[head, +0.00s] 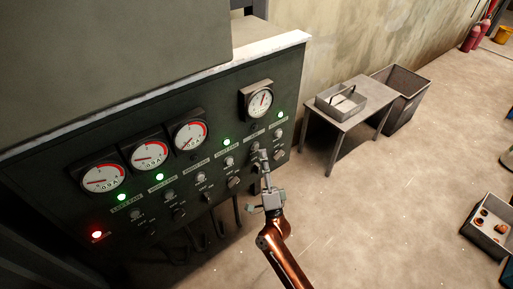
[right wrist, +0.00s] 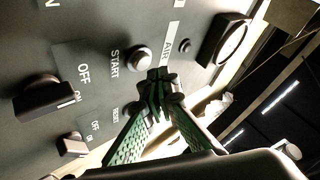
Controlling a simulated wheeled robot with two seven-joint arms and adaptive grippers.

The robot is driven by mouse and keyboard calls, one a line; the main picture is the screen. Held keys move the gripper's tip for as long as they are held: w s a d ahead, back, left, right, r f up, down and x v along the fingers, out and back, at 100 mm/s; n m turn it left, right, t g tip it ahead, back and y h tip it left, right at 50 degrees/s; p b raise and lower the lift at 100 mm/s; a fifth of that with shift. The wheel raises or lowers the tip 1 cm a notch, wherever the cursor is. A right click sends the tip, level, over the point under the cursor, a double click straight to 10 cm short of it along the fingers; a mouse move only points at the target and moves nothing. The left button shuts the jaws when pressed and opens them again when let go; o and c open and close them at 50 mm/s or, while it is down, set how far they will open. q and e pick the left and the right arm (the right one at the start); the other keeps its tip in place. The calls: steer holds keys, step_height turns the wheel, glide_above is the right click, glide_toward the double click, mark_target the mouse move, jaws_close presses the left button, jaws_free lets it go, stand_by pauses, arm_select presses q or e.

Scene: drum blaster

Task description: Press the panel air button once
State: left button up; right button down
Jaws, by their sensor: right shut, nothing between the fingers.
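The dark control panel (head: 60,200) fills the left of the head view. In the right wrist view, a round silver button (right wrist: 138,58) sits between the AIR label (right wrist: 167,46) and the START lettering. A small unlit lamp (right wrist: 184,45) is beyond the label. My right gripper (right wrist: 157,76) is shut and empty, its fingertips close beside the silver button. I cannot tell whether they touch the panel. In the head view, my right gripper (head: 263,154) reaches the right part of the panel from below. My left gripper is not in view.
Below the button is a rotary switch (right wrist: 45,98) marked OFF. Another small knob (right wrist: 72,145) is in the neighbouring column. A gauge (head: 260,102) sits above. A grey table (head: 345,112) with a tray (head: 341,101) and a bin (head: 405,90) stand right of the panel.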

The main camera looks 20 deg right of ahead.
steer(key=shift+w, duration=0.15)
steer(key=shift+w+a, duration=0.15)
steer(key=shift+w, duration=0.1)
steer(key=shift+w+a, duration=0.15)
steer(key=shift+w, duration=0.3)
stand_by(0.7)
steer(key=shift+s, duration=0.15)
steer(key=shift+s+d, duration=0.25)
steer(key=shift+s, duration=0.45)
steer(key=shift+p, duration=0.3)
